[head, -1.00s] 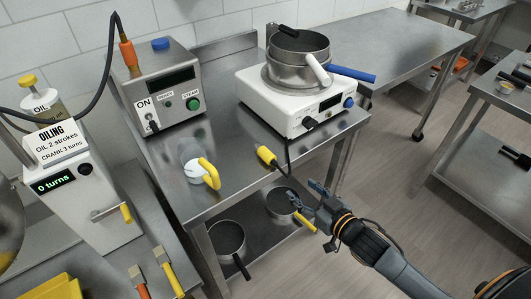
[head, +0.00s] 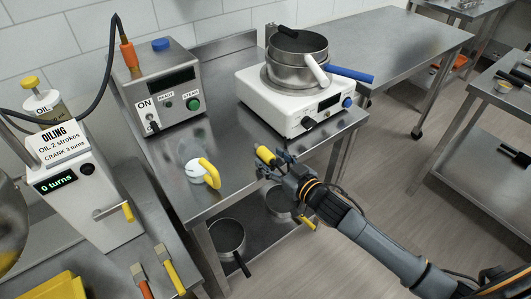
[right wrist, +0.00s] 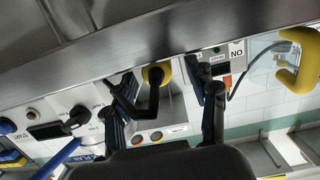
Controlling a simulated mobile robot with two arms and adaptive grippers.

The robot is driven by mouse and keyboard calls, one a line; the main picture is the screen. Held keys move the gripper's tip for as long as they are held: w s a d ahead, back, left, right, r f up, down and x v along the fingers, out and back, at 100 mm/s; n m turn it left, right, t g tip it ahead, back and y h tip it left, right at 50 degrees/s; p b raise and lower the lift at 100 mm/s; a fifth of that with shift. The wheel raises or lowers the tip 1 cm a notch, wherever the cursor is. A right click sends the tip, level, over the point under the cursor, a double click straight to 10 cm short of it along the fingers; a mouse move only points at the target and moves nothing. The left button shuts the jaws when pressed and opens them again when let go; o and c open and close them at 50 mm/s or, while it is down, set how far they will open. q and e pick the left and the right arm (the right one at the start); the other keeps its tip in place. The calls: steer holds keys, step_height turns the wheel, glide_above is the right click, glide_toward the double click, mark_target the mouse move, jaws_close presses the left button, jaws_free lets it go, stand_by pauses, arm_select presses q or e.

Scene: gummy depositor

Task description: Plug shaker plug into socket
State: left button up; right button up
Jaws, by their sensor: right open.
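The yellow plug (head: 265,154) lies at the front edge of the steel table, its dark cable largely hidden behind my right gripper. My right gripper (head: 273,167) is open at that edge, its fingertips close to the plug. In the right wrist view the plug (right wrist: 155,74) shows between the two spread fingers (right wrist: 168,98), nearer the left one; I cannot tell whether either touches it. The white machine (head: 276,110) carrying stacked pans stands behind, with a dark round part (head: 309,122) on its front. I cannot make out a socket for certain. My left gripper is not in view.
The grey steam box (head: 172,97) is at the back left. Pans (head: 229,236) sit on the shelf below. Bare table (head: 235,140) lies between plug and steam box.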

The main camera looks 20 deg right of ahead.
mark_target(265, 153)
steer(key=x, duration=0.3)
steer(key=shift+w+a+f, duration=0.1)
steer(key=shift+w, duration=0.25)
steer(key=shift+s, duration=0.1)
jaws_close()
